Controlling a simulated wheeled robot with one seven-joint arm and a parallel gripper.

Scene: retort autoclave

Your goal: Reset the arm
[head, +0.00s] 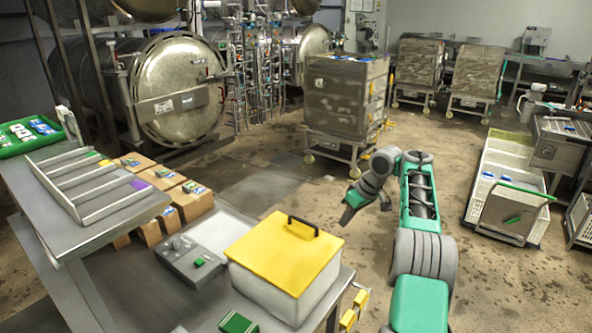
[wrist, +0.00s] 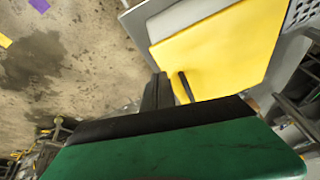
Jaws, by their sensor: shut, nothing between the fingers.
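My arm (head: 420,195) is green and grey and stands bent right of the table in the head view. My gripper (head: 345,220) points down and left over open floor, just right of the yellow-lidded box. In the wrist view the dark fingers (wrist: 156,92) are together with nothing seen between them. The white box (head: 290,295) has a yellow lid (head: 284,252) with a black handle (head: 303,226), and the lid lies on it. The lid also fills the upper right of the wrist view (wrist: 225,50). The gripper appears apart from the box.
A grey control box (head: 188,260) and a green block (head: 238,323) are on the table. A divided tray (head: 75,180), cartons (head: 190,203) and a green crate (head: 30,137) stand left. A metal cart (head: 345,100) stands behind my arm; white bins (head: 505,180) stand right. Floor between is clear.

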